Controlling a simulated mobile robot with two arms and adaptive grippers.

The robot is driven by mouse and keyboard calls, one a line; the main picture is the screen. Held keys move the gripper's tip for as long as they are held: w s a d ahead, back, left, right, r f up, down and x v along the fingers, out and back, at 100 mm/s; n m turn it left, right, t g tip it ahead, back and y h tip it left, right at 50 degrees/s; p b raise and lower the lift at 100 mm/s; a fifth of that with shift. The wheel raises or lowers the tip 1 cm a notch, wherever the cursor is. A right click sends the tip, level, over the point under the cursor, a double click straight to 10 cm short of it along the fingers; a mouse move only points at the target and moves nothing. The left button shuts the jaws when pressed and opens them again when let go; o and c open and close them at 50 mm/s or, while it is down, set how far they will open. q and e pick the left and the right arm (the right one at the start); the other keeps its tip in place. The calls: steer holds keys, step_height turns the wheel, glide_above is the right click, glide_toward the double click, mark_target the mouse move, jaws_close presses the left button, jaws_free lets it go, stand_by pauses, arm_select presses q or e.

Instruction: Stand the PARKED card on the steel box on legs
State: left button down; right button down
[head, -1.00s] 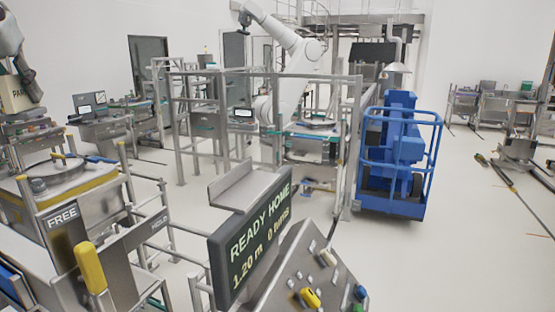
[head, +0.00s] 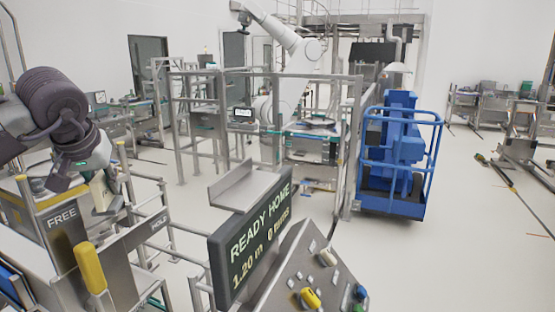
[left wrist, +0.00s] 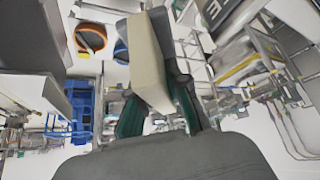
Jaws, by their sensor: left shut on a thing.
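My left gripper (head: 82,178) hangs at the left of the head view, pointing down over the yellow-edged steel unit with the FREE sign (head: 62,217). In the left wrist view, its green-padded fingers (left wrist: 160,112) are shut on a cream slab, the PARKED card (left wrist: 150,62). Several steel units stand on legs; I cannot tell for sure which is the steel box. My right gripper is not in view.
A console with a READY HOME display (head: 252,238) and a steel shelf (head: 243,188) stands in front. Steel rails (head: 160,222) run beside the FREE unit. A blue lift (head: 398,160) stands at right behind. The floor (head: 470,250) at right is largely clear.

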arm_select(q)
steer(key=s+d+f+m+h, duration=0.1)
steer(key=s+d+f+m, duration=0.1)
steer(key=s+d+f, duration=0.35)
steer(key=s+d+f+m+h, duration=0.1)
steer(key=s+d+f, duration=0.1)
steer(key=d+f, duration=0.6)
step_height(320, 180, down, 15)
steer(key=b, duration=1.4)
steer(key=shift+w+r+b, duration=0.2)
steer(key=shift+b, duration=0.1)
